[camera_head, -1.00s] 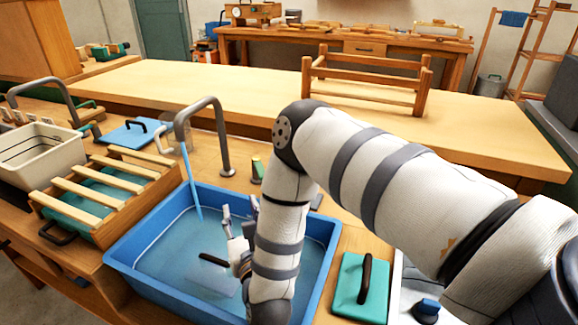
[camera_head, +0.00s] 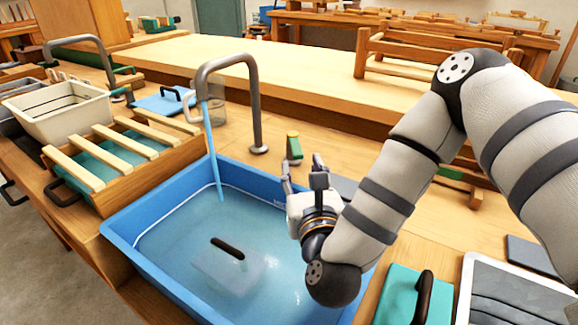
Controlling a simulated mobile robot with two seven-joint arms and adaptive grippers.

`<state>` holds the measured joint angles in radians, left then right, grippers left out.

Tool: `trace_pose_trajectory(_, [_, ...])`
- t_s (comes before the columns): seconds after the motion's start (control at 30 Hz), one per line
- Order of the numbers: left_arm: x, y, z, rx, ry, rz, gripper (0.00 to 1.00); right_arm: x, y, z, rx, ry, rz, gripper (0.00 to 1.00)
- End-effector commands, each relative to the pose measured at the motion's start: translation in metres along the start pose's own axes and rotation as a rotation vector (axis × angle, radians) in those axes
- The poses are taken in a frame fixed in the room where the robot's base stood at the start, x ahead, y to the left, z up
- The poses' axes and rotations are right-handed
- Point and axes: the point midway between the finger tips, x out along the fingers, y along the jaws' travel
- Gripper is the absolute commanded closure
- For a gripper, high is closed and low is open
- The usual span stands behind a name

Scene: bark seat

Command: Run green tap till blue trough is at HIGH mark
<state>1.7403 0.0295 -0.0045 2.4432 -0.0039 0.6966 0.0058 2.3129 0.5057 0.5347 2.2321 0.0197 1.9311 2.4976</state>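The blue trough (camera_head: 125,235) stands at the lower middle with water (camera_head: 185,240) in it. A grey curved spout (camera_head: 255,100) pours a thin blue stream (camera_head: 211,160) into it. A pale line runs along the trough's inner wall; white lettering at the back wall is partly hidden by my gripper, and I cannot read it or tell the exact water level against it. My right gripper (camera_head: 303,168) is open and empty, over the back right rim, just in front of the handle. My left gripper is out of view.
A pale block with a black handle (camera_head: 228,248) sits in the trough. A slatted wooden box (camera_head: 150,170) and a white bin (camera_head: 60,110) stand left. A teal lid (camera_head: 400,295) lies right of the trough. A clear jug (camera_head: 208,95) stands behind the spout.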

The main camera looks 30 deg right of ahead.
Motion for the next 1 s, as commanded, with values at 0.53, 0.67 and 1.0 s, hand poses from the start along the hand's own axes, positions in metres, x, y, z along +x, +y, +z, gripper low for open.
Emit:
trace_pose_trajectory(0.53, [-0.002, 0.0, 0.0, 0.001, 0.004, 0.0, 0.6, 0.074, 0.0, 0.001, -0.001, 0.0, 0.001, 0.62])
trace_pose_trajectory(0.67, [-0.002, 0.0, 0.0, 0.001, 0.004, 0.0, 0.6, 0.074, 0.0, 0.001, -0.001, 0.0, 0.001, 0.62])
trace_pose_trajectory(1.0, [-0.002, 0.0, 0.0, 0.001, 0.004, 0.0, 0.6, 0.073, 0.0, 0.0, -0.001, 0.001, 0.001, 1.0])
